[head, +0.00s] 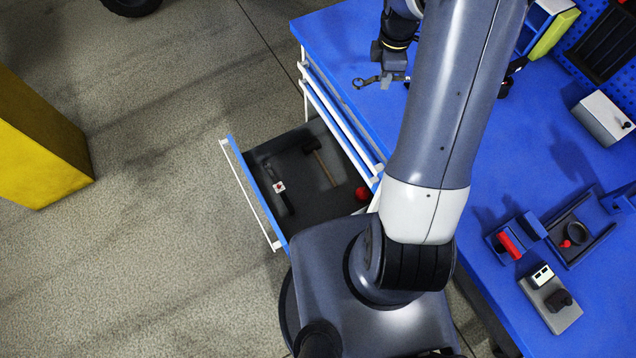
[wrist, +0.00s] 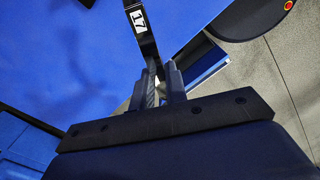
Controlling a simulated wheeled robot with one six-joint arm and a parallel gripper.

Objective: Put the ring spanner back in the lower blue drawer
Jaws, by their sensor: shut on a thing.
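The ring spanner (head: 365,82) is dark, with a ring end pointing left over the bench's edge area in the head view. In the wrist view the spanner (wrist: 142,30) carries a white label reading 17 and rises from between the fingers. My gripper (head: 390,79) is shut on the spanner above the blue bench top; its fingers (wrist: 161,84) also show in the wrist view. The lower blue drawer (head: 236,150) is pulled open, below and left of my gripper. Its near right corner is hidden by my arm and base.
In the open drawer lie a hammer (head: 322,165), a dark tool with a red and white tag (head: 279,187) and a red round thing (head: 362,194). Fixtures crowd the right of the bench (head: 330,35). A yellow block (head: 40,140) stands on the floor at left.

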